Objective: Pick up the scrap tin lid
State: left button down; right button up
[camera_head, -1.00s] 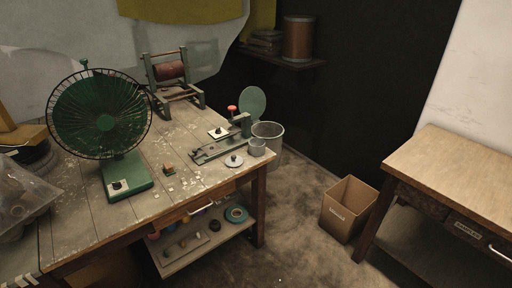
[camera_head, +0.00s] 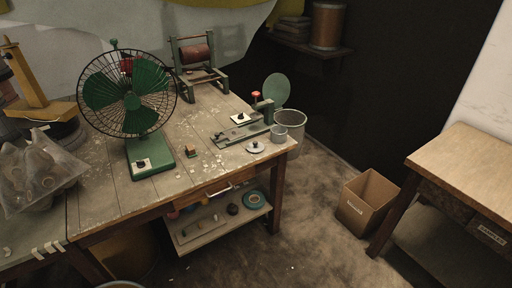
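A small round pale lid with a dark knob (camera_head: 256,147), which looks like the scrap tin lid, lies flat near the right front corner of the wooden workbench (camera_head: 130,203). A green metal fixture (camera_head: 243,134) with a red knob lies behind the lid. Neither of my grippers is in view.
A green caged fan (camera_head: 130,100) stands on the bench's left part. A roller stand (camera_head: 198,65) is at the back. A grey bin (camera_head: 291,122) stands beyond the right edge. A cardboard box (camera_head: 368,202) sits on the floor before another table (camera_head: 465,165).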

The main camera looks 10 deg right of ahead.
aim_at(254, 146)
jog(key=i+u, duration=0.1)
jog(key=u, duration=0.45)
jog(key=i+l+u, duration=0.2)
jog(key=l+u, duration=0.25)
jog(key=l, duration=0.2)
jog(key=i+l+u, duration=0.2)
jog(key=l, duration=0.15)
jog(key=i+l+u, duration=0.1)
jog(key=l, duration=0.45)
jog(key=l+u, duration=0.1)
jog(key=l, duration=0.4)
jog(key=i, duration=0.05)
